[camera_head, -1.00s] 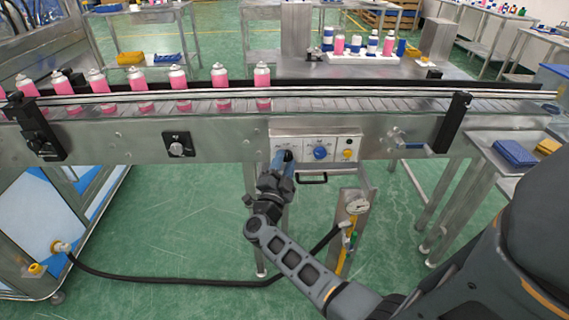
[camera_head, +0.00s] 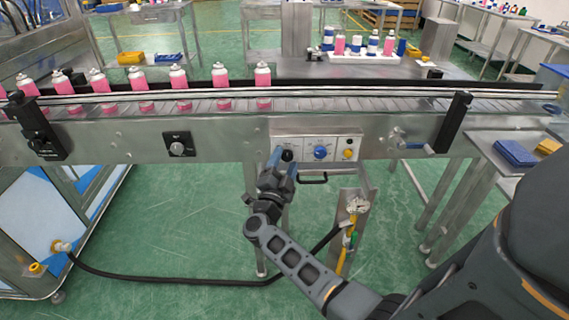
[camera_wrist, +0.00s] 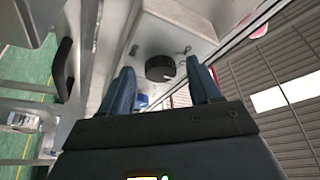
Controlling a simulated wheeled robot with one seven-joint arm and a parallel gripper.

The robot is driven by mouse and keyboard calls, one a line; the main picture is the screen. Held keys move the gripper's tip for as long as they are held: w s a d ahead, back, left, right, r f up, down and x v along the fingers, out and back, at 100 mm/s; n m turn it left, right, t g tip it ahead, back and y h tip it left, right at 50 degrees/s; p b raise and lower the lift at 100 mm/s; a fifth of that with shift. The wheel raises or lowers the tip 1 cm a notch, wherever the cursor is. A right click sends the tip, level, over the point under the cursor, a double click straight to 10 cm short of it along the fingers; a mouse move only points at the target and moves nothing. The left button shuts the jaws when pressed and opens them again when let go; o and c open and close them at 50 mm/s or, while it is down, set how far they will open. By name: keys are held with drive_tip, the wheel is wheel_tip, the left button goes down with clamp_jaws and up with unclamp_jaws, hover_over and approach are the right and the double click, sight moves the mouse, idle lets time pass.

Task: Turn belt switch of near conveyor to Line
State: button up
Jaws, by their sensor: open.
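The near conveyor (camera_head: 220,135) carries a light control panel (camera_head: 304,142) on its front side. A round black knob (camera_head: 287,156) sits at the panel's left, beside a blue knob (camera_head: 320,153) and a yellow button (camera_head: 348,154). The black knob fits the belt switch, but its labels are too small to read. My gripper (camera_head: 281,160) is open at the black knob, with its blue fingers pointing at the panel. In the wrist view the black knob (camera_wrist: 160,67) shows between the two spread fingers, with gaps on both sides. I cannot tell its setting.
A separate dial (camera_head: 179,144) is on the conveyor side to the left. A black handle (camera_head: 312,180) is below the panel. Pink bottles (camera_head: 178,77) stand in a row along the conveyor. A hose (camera_head: 180,281) crosses the green floor. A side table (camera_head: 490,150) is at right.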

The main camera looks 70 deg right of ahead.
drive_tip(key=b+v, duration=0.1)
drive_tip(key=v, duration=0.6)
drive_tip(key=shift+a, duration=0.35)
drive_tip(key=shift+a+f, duration=0.1)
drive_tip(key=s+a+r+n+t+y, duration=0.4)
drive_tip(key=s+a+n+y, duration=0.3)
drive_tip(key=a+n, duration=0.2)
drive_tip(key=s+a+r+n+t+y, duration=0.4)
drive_tip(key=s+a+n+y, duration=0.3)
drive_tip(key=a+n, duration=0.2)
drive_tip(key=s+a+r+n+t+y, duration=0.4)
drive_tip(key=a+n, duration=0.5)
drive_tip(key=a, duration=0.3)
drive_tip(key=s+t+y, duration=0.1)
drive_tip(key=s+y, duration=0.1)
drive_tip(key=s, duration=0.1)
drive_tip(key=shift+s+a+r+n+y, duration=0.2)
drive_tip(key=shift+s+a+n+y, duration=0.1)
drive_tip(key=shift+s+a+y, duration=0.1)
